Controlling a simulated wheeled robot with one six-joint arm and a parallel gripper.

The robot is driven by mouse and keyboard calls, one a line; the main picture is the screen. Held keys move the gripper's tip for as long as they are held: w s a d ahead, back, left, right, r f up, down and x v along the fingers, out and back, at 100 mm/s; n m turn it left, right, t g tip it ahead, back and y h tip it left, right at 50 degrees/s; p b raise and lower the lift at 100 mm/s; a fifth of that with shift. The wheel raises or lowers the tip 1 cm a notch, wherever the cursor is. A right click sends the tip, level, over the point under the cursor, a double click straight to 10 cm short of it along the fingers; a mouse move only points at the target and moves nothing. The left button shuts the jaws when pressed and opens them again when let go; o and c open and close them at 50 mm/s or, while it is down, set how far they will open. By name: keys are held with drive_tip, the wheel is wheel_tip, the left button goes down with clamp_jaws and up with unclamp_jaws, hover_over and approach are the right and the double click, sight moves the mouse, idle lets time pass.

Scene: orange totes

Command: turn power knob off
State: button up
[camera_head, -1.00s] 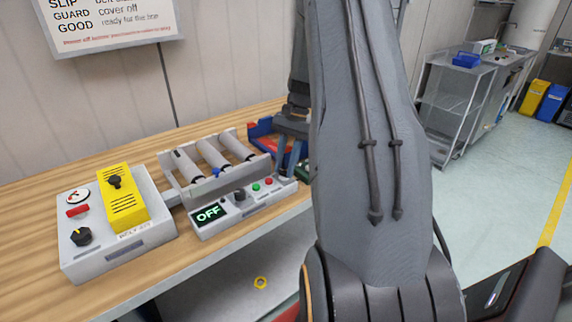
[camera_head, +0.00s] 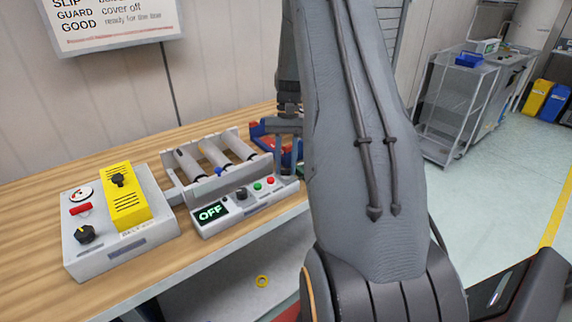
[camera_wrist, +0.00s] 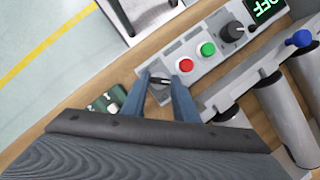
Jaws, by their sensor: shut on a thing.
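The grey control panel (camera_head: 245,205) on the bench has a lit display (camera_head: 211,213) reading OFF. A black knob (camera_head: 241,193), a green button and a red button follow to its right. In the wrist view these are the black knob (camera_wrist: 231,32), the green button (camera_wrist: 208,49) and the red button (camera_wrist: 186,65). My gripper (camera_wrist: 161,80) is at the panel's end past the red button, its blue-grey fingers either side of a small dark knob-like piece (camera_wrist: 159,82). It is shut on this piece, which is partly hidden. In the head view, my arm hides much of that end.
Rollers (camera_head: 212,157) stand right behind the panel. To the left is a grey box (camera_head: 90,255) with a yellow cover (camera_head: 122,197), a red switch and another black knob (camera_head: 84,235). Blue and red bins stand behind my gripper. The bench's front edge is close to the panel.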

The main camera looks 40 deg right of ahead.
drive_tip(key=o, duration=1.1)
drive_tip(key=shift+c, duration=0.2)
drive_tip(key=b+v, duration=0.2)
drive_tip(key=v, duration=0.6)
drive_tip(key=shift+d+f, duration=0.1)
